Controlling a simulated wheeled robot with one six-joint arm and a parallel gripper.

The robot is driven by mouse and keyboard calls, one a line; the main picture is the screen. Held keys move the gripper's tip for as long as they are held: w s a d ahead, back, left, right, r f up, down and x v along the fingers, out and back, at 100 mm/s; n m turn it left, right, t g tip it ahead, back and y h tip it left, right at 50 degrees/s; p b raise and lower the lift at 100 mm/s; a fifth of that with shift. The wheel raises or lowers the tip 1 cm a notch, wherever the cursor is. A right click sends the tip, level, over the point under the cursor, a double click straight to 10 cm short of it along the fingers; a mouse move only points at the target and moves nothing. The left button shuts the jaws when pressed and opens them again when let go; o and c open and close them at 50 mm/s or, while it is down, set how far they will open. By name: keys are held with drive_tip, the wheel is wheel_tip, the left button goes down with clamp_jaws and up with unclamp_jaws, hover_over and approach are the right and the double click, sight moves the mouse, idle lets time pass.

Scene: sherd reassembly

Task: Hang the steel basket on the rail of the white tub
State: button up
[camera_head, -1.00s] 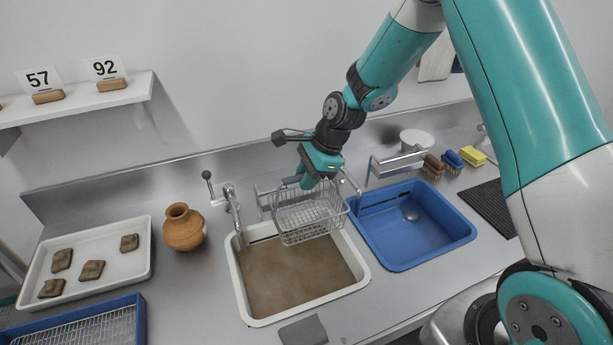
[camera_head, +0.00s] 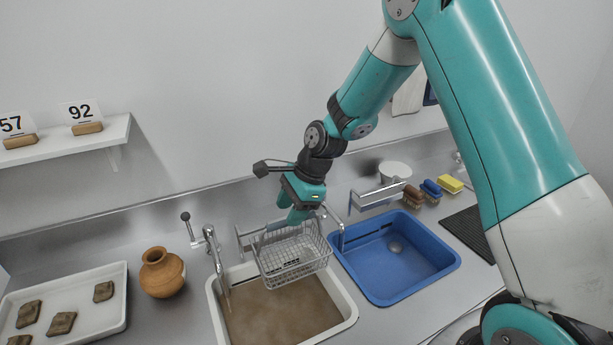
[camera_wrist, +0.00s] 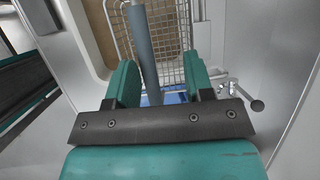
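The steel basket (camera_head: 295,258) is a wire-mesh basket over the back part of the white tub (camera_head: 345,318), which holds brown, murky contents. The tub's metal rail (camera_head: 241,240) shows beside the basket and is mostly hidden behind it and my gripper. I cannot tell whether the basket bears on it. My gripper (camera_head: 294,217) is at the basket's back upper edge. In the wrist view, its green fingers (camera_wrist: 160,80) stand apart around the basket's grey handle (camera_wrist: 142,45). The handle is close to the left finger, with a gap to the right one. The mesh (camera_wrist: 172,35) shows beyond.
A tap (camera_head: 214,250) stands left of the basket, near a clay pot (camera_head: 162,272). A blue tub (camera_head: 395,262) is at right, with another metal rail (camera_head: 375,196) and brushes (camera_head: 413,196) behind. A tray of sherds (camera_head: 112,312) is at left.

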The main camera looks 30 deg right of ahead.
drive_tip(key=b+v, duration=0.2)
drive_tip(key=v, duration=1.3)
drive_tip(key=shift+r, duration=0.25)
drive_tip(key=s+a+n, duration=0.4)
drive_tip(key=s+n, duration=0.4)
drive_tip(key=s+a+n+g+b, duration=0.1)
drive_tip(key=s+a+n, duration=0.3)
drive_tip(key=s+n, duration=0.4)
drive_tip(key=s+a+n, duration=0.4)
drive_tip(key=s+n, duration=0.4)
drive_tip(key=s, duration=0.2)
drive_tip(key=shift+a+f+n, duration=0.35)
drive_tip(key=shift+f+n, duration=0.05)
drive_tip(key=shift+f, duration=0.1)
drive_tip(key=shift+c, duration=0.4)
